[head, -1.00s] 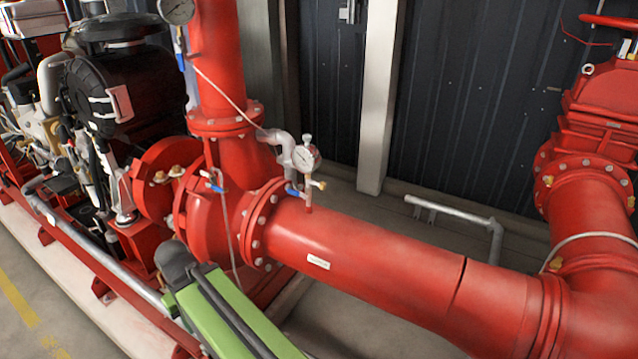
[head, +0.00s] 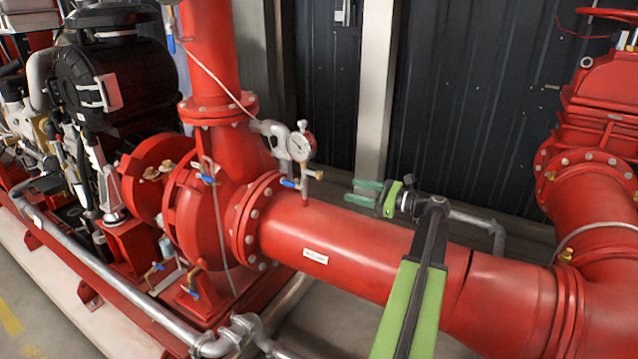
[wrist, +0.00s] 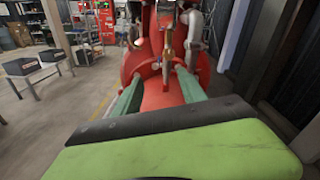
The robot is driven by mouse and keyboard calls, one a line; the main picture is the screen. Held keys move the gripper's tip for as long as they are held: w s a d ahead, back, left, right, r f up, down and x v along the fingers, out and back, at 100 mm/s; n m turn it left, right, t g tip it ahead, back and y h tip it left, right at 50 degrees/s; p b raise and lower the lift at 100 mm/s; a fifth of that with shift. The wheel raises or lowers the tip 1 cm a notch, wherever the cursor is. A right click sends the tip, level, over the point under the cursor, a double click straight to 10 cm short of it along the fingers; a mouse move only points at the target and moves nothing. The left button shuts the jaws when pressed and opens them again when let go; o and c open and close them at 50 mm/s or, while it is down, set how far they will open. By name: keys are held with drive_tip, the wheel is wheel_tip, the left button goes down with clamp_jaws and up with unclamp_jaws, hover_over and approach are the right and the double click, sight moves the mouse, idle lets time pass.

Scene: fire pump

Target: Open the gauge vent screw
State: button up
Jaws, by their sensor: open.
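A round white-faced pressure gauge (head: 301,147) stands upright on a short stem on top of the red horizontal pipe (head: 340,240). A small pale knob (head: 303,126) sits on top of it. Below the dial are a blue valve handle (head: 289,183) to the left and a small fitting (head: 318,175) to the right. Which small part is the vent screw I cannot tell for certain. My gripper (head: 351,190) is open and empty above the pipe, right of the gauge, its green fingers pointing left toward the stem. In the wrist view, the gripper (wrist: 160,75) faces a thin upright stem (wrist: 167,42).
The red pump casing (head: 205,210) and vertical pipe stand left of the gauge. A thin cable hangs past them. A pale post (head: 375,100) and dark wall are behind. A large red valve (head: 605,110) stands at right. The space above the pipe near my gripper is clear.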

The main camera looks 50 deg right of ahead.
sight(321, 175)
drive_tip(key=shift+m+t, duration=0.3)
drive_tip(key=shift+m, duration=0.1)
drive_tip(key=x, duration=0.5)
drive_tip(key=d+x, duration=0.1)
drive_tip(key=x, duration=0.9)
drive_tip(key=shift+w+d+r, duration=0.3)
drive_tip(key=shift+d+r, duration=0.1)
clamp_jaws()
